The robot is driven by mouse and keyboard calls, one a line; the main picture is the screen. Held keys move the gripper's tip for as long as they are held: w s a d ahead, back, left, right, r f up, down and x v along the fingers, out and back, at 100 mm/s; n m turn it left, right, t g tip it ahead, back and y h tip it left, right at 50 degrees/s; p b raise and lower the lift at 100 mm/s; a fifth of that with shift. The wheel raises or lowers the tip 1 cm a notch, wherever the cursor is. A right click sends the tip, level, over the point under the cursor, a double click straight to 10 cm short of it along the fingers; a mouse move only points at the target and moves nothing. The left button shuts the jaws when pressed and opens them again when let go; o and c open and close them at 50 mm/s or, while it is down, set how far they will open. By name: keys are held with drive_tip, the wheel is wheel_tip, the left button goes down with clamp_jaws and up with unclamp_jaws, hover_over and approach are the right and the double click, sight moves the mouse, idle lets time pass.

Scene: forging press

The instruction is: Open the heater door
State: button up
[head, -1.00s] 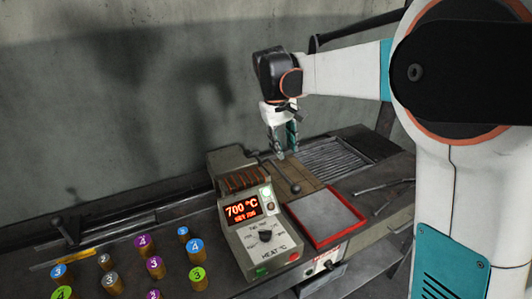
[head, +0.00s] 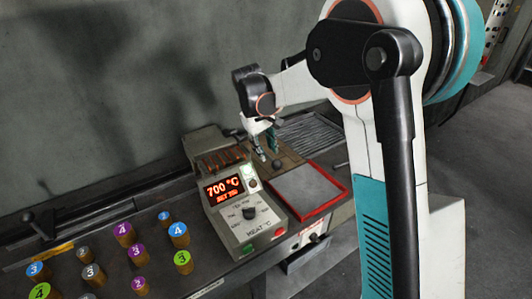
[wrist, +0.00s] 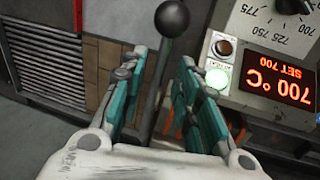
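The heater (head: 238,218) is a grey box with a lit red 700 °C display, a dial and a green light. Its display also shows upside down in the wrist view (wrist: 278,82). A dark lever with a round ball knob (head: 277,163) stands beside the heater. In the wrist view the ball knob (wrist: 172,18) is just beyond the fingertips, and the lever rod runs between the two teal fingers. My gripper (head: 266,148) is open around the rod (wrist: 155,90); gaps show on both sides. Which panel is the heater door is unclear.
A red-rimmed tray (head: 308,200) lies right of the heater. A slatted grate (head: 308,132) is behind it. Several numbered cylinders (head: 124,233) stand on the bench at left. Another ball-ended lever (head: 32,220) is at the far left. A wall runs behind.

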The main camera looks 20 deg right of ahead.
drive_tip(key=shift+d+f, duration=0.15)
drive_tip(key=shift+f, duration=0.45)
clamp_jaws()
